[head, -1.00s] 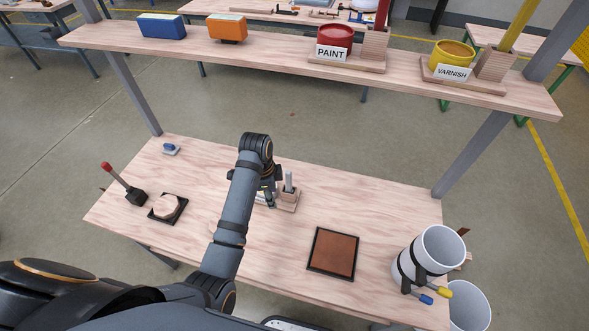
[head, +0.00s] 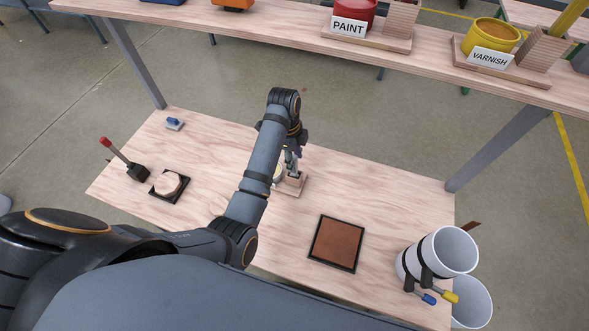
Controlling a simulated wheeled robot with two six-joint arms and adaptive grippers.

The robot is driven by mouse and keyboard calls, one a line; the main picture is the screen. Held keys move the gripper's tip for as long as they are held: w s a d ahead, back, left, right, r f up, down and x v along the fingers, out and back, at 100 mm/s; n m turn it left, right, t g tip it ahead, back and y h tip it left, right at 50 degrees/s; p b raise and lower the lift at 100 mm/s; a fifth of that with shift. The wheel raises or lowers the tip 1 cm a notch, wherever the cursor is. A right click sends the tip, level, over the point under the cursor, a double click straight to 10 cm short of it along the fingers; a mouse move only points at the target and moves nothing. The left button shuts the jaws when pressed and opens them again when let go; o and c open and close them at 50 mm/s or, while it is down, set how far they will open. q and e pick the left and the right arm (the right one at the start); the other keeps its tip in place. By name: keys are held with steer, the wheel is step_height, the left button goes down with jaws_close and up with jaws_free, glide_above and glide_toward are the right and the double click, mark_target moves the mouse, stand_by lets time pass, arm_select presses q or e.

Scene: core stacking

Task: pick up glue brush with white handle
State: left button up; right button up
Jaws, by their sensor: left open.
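A small wooden holder (head: 294,187) stands near the middle of the workbench, with a pale round pot (head: 278,174) at its left, partly hidden by my arm. A light grey-white upright handle (head: 291,161) stands in the holder; it looks like the glue brush, and its lower end is hidden. My left gripper (head: 293,150) is open, pointing down at the top of this handle. The fingers are small and partly hidden by my wrist, so I cannot tell whether they touch the handle. My right gripper is not in view.
A brown square pad (head: 336,243) lies right of centre. White bins (head: 449,251) stand at the bench's right edge. A lever (head: 125,157) and a round wooden block (head: 168,184) are at left. The shelf above carries red paint (head: 355,17) and yellow varnish (head: 490,37).

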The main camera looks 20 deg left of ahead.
arm_select(q)
steer(key=f, duration=0.2)
steer(key=f+p, duration=0.1)
steer(key=f, duration=0.2)
steer(key=shift+w+d, duration=0.15)
steer(key=shift+w, duration=0.05)
jaws_close()
